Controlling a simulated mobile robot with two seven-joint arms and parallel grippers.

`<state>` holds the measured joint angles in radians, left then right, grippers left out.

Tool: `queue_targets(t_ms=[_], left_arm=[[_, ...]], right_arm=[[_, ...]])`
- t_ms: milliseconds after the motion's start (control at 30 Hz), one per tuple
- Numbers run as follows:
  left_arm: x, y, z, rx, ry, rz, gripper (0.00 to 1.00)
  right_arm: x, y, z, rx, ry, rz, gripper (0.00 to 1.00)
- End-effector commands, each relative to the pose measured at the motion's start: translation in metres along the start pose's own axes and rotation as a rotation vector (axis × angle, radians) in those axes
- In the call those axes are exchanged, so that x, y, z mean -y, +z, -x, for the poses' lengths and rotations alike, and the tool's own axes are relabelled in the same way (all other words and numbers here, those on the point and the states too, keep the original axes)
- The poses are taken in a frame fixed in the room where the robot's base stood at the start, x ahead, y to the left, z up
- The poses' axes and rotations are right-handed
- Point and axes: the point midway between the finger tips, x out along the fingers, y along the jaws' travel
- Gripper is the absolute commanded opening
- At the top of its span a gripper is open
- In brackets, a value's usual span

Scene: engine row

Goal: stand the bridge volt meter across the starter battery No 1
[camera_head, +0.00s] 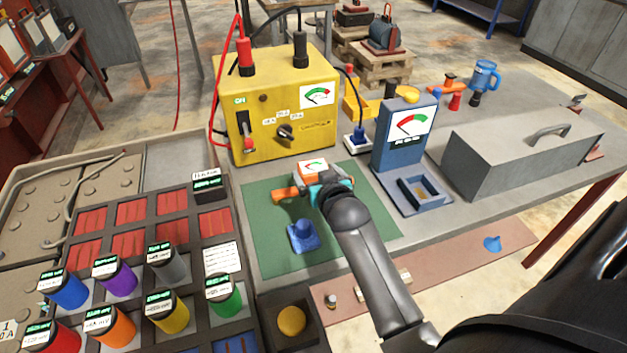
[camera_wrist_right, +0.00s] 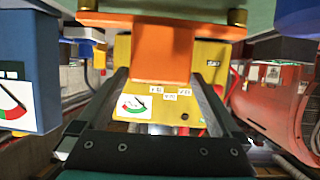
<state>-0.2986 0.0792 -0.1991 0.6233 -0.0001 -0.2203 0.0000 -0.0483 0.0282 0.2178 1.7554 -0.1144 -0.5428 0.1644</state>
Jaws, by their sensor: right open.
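The bridge volt meter (camera_head: 312,167), an orange body with a small red and green dial, stands on the green mat (camera_head: 262,240). My right gripper (camera_head: 318,192) is at its near side. In the right wrist view an orange block (camera_wrist_right: 163,50), seemingly the meter, is beyond and between the open fingers (camera_wrist_right: 163,95); I cannot tell whether they touch it. A beige block with round caps and cables (camera_head: 95,190) lies at the far left; a label starting with 1 sits at its lower edge. I cannot read which is starter battery No 1. My left gripper is not in view.
A yellow meter box (camera_head: 275,105) stands behind the mat. A blue gauge stand (camera_head: 402,140) and a grey lidded box (camera_head: 520,150) are to the right. A blue piece (camera_head: 303,237) lies on the mat. A rack with several coloured cylinders (camera_head: 168,312) fills the left.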

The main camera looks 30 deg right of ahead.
Motion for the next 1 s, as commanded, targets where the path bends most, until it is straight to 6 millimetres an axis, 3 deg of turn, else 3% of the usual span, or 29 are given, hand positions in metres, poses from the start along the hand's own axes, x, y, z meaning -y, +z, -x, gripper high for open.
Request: queue_targets(t_ms=[200,533,1000], left_arm=[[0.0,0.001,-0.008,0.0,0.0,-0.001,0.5],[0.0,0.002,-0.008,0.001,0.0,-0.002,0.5],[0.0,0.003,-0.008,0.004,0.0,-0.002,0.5]], right_arm=[[-0.001,0.002,-0.025,-0.001,0.0,0.0,1.0],[-0.001,0.001,-0.03,0.0,0.0,0.001,1.0],[-0.001,0.001,-0.029,0.0,0.0,0.001,0.47]])
